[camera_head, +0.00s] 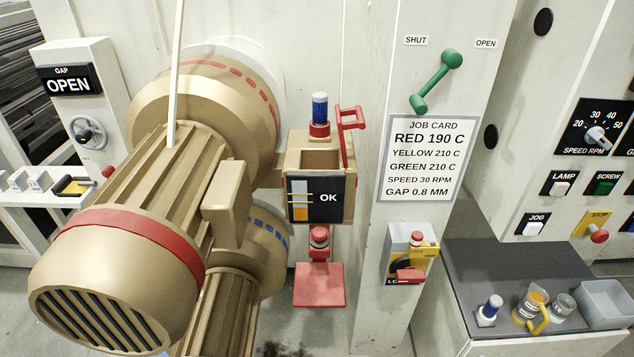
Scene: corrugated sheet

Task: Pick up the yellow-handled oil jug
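The yellow-handled oil jug (527,308) stands upright on the dark top of the side bench (468,268) at the lower right. It looks clear, with orange oil showing at its open top. Its yellow handle (543,320) is on the right, front side. A small clear round container (561,307) is close behind it on the right, and I cannot tell if the two touch. Neither of my grippers is in view, so nothing shows at the jug.
A blue-capped part (489,309) stands left of the jug. A panel with a yellow stop plate and red button (598,236) rises behind. The bench's back left is bare. A post with a lever box (409,259) stands left.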

